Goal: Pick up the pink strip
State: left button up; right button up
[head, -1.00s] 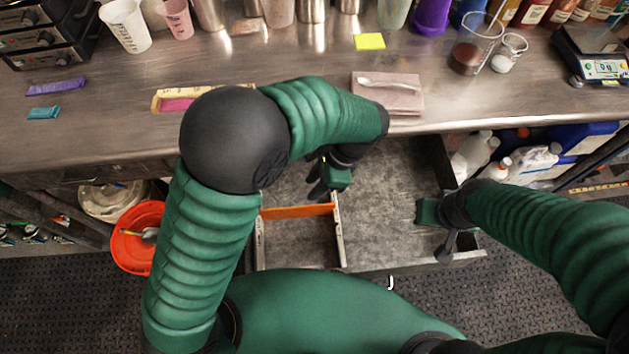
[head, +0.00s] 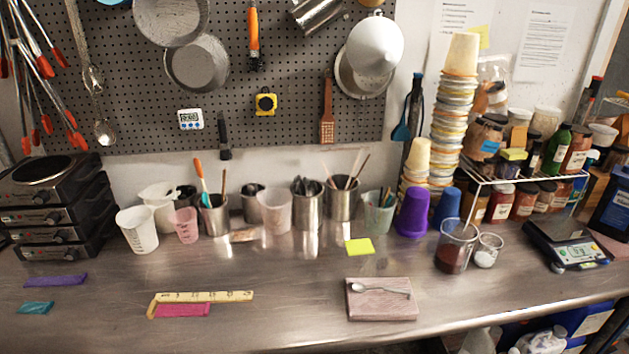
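The pink strip (head: 183,310) lies flat on the metal counter, left of centre near the front. A yellow folding ruler (head: 203,297) lies along its back edge, with a short leg bent round its left end. Neither of my grippers shows in the head view now, so their state cannot be seen.
A purple strip (head: 56,280) and a teal strip (head: 35,307) lie further left. A pinkish block (head: 381,300) with a spoon (head: 380,290) on it sits to the right. Cups and steel pots stand along the back. The counter between ruler and block is clear.

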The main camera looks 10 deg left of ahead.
aim_at(191, 309)
jog(key=u, duration=1.25)
